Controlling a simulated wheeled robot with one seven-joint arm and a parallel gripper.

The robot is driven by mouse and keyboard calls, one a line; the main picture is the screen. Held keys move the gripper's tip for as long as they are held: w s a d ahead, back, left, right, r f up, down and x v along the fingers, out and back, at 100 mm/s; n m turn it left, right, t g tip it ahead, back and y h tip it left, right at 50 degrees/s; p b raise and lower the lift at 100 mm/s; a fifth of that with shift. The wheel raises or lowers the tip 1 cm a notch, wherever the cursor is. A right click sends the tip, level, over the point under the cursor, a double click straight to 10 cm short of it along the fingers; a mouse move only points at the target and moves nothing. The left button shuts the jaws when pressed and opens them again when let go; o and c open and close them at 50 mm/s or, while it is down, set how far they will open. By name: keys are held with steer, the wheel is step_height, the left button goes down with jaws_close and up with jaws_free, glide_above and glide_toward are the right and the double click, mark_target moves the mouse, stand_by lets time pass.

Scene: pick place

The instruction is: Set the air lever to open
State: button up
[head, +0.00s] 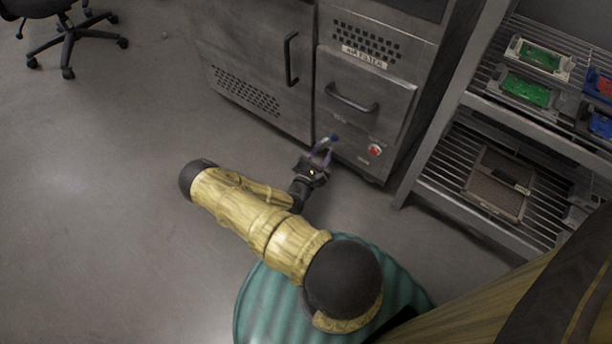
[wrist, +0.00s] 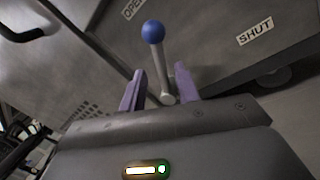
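The air lever is a metal stem with a blue ball knob (wrist: 153,32) in the wrist view. The knob also shows in the head view (head: 333,138), low on the grey cabinet front. The knob appears nearer the OPEN label (wrist: 132,8) than the SHUT label (wrist: 255,33), but I cannot tell the exact lever setting. My gripper (wrist: 160,85) is open, its two purple fingers either side of the stem in the picture. Gaps show on both sides, and no contact is clear. In the head view my gripper (head: 320,152) is just in front of the panel.
A red knob or button (head: 375,150) is to the right of the lever. A drawer handle (head: 352,98) is above it, and a door handle (head: 290,58) is up to the left. A shelf rack (head: 440,130) stands on the right.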

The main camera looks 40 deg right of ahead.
steer(key=p+v, duration=0.3)
steer(key=v, duration=0.9)
steer(key=shift+s+a, duration=0.15)
steer(key=shift+a, duration=0.05)
